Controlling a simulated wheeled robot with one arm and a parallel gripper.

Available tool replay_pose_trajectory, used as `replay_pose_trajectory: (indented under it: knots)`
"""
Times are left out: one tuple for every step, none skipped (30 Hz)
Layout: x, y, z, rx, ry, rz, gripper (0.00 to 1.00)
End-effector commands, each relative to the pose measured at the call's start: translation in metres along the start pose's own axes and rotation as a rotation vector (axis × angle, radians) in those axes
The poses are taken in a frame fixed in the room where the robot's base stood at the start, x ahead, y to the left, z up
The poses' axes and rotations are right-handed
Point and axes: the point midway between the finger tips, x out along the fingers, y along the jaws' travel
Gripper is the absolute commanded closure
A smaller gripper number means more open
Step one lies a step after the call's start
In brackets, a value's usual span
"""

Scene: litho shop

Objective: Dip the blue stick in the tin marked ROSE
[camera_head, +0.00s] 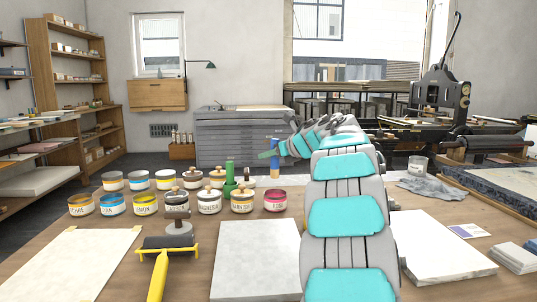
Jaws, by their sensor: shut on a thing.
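The ROSE tin (276,205) stands at the right end of the front row of tins on the table, open, with dark pink ink on top. My gripper (274,152) is shut on the blue stick (275,142), which is upright with a blue upper part and a tan lower part. In the picture the stick's lower end shows just above the tin's far rim. I cannot tell the depth between them. My arm comes up from the bottom right of the middle and bends left to the gripper.
A yellow-handled roller (160,260), paper sheet (88,262) and pale slab (256,258) lie in front.

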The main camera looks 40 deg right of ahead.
Motion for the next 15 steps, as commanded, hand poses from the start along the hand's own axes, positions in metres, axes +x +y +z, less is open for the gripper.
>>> replay_pose_trajectory:
  knots:
    - [0.001,0.000,-0.002,0.000,0.000,0.000,1.00]
    - [0.001,0.000,-0.003,0.000,-0.001,0.000,1.00]
    - [0.002,0.000,-0.005,0.000,0.000,0.000,1.00]
    - [0.003,0.000,-0.007,0.000,-0.001,0.000,1.00]
    - [0.004,0.000,-0.009,0.000,0.000,0.000,1.00]
    - [0.005,0.000,-0.012,0.000,0.000,0.000,1.00]
    - [0.006,0.000,-0.015,0.000,0.000,0.000,1.00]
    - [0.007,0.000,-0.017,0.000,-0.001,0.000,1.00]
    - [0.008,0.000,-0.021,-0.001,-0.001,0.000,1.00]
    - [0.009,0.000,-0.024,-0.001,-0.001,0.001,1.00]
    - [0.011,0.000,-0.026,-0.001,-0.001,0.001,1.00]
    - [0.012,0.000,-0.030,-0.001,-0.002,0.001,1.00]
    - [0.014,0.000,-0.033,0.000,-0.002,0.001,1.00]
    - [0.015,0.000,-0.036,0.000,-0.002,0.001,1.00]
    - [0.016,0.000,-0.039,0.000,-0.002,0.001,1.00]
